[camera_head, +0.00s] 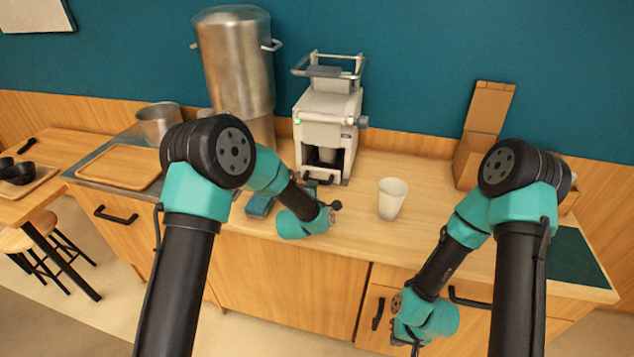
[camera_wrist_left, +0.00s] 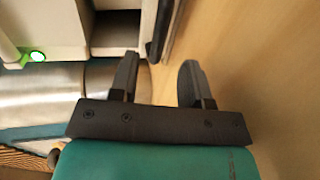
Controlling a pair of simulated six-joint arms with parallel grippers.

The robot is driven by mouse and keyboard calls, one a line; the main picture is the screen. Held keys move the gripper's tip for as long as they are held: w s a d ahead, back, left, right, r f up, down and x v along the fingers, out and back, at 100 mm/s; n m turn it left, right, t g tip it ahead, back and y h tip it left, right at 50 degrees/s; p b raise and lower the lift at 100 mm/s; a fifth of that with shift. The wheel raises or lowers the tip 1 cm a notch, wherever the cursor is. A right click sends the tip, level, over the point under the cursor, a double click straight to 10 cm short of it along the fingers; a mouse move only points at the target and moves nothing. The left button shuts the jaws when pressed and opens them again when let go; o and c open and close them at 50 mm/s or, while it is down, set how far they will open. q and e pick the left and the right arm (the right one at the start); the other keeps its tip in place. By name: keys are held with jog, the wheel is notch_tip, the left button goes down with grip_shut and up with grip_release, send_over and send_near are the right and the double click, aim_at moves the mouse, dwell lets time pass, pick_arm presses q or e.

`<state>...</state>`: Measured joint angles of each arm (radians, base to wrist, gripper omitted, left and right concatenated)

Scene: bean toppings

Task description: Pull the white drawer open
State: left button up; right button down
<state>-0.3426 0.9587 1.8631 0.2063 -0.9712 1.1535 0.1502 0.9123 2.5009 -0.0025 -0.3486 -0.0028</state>
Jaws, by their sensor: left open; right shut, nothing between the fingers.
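The white machine (camera_head: 325,110) stands at the back of the counter. A low white tray-like part with a dark handle (camera_head: 325,178) is at its front base, below a dark opening; I take this as the white drawer. How far out it sits I cannot tell. My left gripper (camera_head: 333,207) is in front of and below the machine. In the left wrist view its two black fingers (camera_wrist_left: 157,68) are apart and empty, near the machine's white body (camera_wrist_left: 115,25) and its dark handle. My right gripper (camera_head: 412,343) is shut and empty, low before the wooden cabinet.
A white cup (camera_head: 392,198) stands on the counter right of my left gripper. A large metal urn (camera_head: 235,65) is behind my left arm. A cardboard box (camera_head: 485,125) stands at the back right, and a wooden tray (camera_head: 118,166) lies at the left.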

pick_arm(q)
jog(key=x, duration=0.7)
jog(key=shift+w+f, duration=0.1)
jog(key=shift+w, duration=0.1)
grip_shut()
dwell(0.4)
